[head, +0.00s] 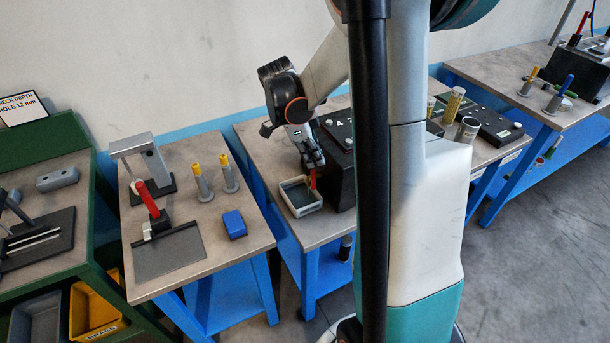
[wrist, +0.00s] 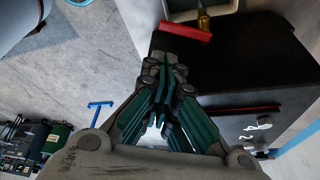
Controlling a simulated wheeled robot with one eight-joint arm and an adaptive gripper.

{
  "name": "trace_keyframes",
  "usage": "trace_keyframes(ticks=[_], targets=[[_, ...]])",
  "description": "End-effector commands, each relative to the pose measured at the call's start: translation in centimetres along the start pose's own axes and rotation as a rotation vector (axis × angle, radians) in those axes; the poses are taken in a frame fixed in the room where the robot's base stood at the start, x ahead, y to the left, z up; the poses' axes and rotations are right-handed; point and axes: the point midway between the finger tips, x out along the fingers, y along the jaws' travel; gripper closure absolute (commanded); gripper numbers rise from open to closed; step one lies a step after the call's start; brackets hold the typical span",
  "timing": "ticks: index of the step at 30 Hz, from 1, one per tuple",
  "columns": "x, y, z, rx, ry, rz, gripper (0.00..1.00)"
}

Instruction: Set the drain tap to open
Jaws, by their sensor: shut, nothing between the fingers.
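The drain tap's red lever (wrist: 184,31) shows in the wrist view, at the edge of a black box (wrist: 255,60). A short brass part (wrist: 203,21) sits beside it, and the lever lies roughly crosswise to that part. In the head view the red lever (head: 313,179) stands out at the box's left side, just below my gripper (head: 316,163). My gripper also shows in the wrist view (wrist: 172,60), its fingers together and empty, close to the lever. I cannot tell whether they touch.
A pale tray (head: 301,208) with a dark inside sits under the tap on the table. The black box (head: 341,187) is right of it, partly hidden by my arm. A left table (head: 190,267) holds a red-handled press, yellow-topped posts and a blue block (head: 234,224).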

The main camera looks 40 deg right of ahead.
Motion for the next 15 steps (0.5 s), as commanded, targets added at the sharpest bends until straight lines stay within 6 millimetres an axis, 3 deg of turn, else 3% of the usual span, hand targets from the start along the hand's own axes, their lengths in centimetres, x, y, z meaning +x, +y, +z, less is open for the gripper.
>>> trace_keyframes(ticks=[15], targets=[[8.2,0.0,0.2,0.0,-0.001,-0.001,1.0]])
